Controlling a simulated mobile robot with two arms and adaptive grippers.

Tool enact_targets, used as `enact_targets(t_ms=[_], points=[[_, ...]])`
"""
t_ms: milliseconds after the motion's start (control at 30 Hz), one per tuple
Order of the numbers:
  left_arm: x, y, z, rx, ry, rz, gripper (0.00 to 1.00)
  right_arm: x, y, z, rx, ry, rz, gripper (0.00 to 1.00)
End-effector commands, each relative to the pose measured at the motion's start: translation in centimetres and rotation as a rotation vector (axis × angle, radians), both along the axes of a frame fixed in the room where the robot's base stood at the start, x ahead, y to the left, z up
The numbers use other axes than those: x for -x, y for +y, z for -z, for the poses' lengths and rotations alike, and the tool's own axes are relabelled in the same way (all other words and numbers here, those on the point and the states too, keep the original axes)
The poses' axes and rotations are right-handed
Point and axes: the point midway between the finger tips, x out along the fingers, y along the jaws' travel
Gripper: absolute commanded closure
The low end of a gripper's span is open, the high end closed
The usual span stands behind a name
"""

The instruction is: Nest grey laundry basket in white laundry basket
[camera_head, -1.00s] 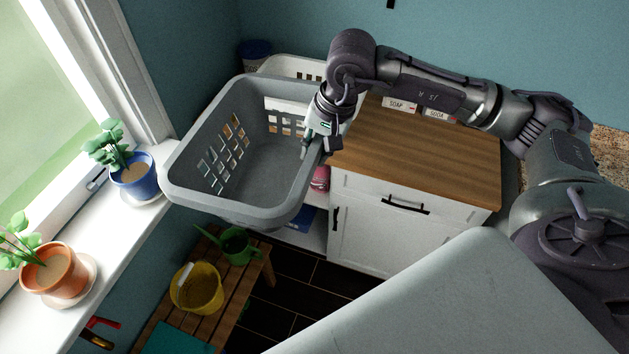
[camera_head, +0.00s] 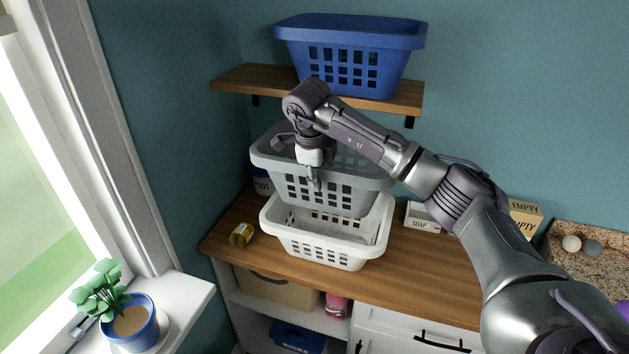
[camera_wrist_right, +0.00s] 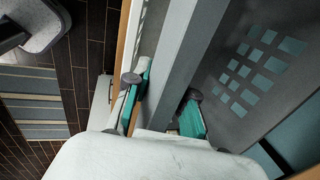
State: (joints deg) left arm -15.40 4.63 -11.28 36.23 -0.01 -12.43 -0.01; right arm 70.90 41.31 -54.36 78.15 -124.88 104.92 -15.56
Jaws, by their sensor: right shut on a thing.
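The grey laundry basket (camera_head: 348,184) hangs roughly upright from my right gripper (camera_head: 313,180), which is shut on its near rim. In the right wrist view, my right gripper's two fingers (camera_wrist_right: 163,98) lie on either side of the grey basket's wall (camera_wrist_right: 225,100). The white laundry basket (camera_head: 322,252) stands upright and open on the wooden counter. In the head view, the grey basket's lower part covers the white basket's back rim, while the white basket's front and part of its inside show. The exact gap between them cannot be told. My left gripper is out of view.
A blue basket (camera_head: 352,57) sits on a wall shelf (camera_head: 232,80) above. A yellow tin (camera_head: 242,234) lies left of the white basket on the counter (camera_head: 420,270). Soap boxes (camera_head: 424,217) stand to the right. A potted plant (camera_head: 130,318) is on the windowsill.

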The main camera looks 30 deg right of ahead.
Motion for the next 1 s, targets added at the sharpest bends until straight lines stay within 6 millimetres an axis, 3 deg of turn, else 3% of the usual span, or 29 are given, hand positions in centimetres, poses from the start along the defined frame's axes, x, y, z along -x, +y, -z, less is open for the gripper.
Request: enact_targets(t_ms=[200,300,433,700,1000], points=[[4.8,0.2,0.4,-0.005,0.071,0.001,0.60,0.0,0.0,1.7,0.000,-0.001,-0.002,1.00],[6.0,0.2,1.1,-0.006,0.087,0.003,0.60,0.0,0.0,3.0,0.000,-0.001,-0.002,1.00],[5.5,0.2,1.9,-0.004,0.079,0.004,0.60,0.0,0.1,4.3,0.000,-0.002,-0.003,1.00],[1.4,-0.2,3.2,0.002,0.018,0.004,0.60,0.0,0.0,6.9,0.000,-0.002,-0.003,1.00],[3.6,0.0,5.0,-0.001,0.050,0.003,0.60,0.1,0.1,9.9,0.000,-0.001,-0.004,1.00]])
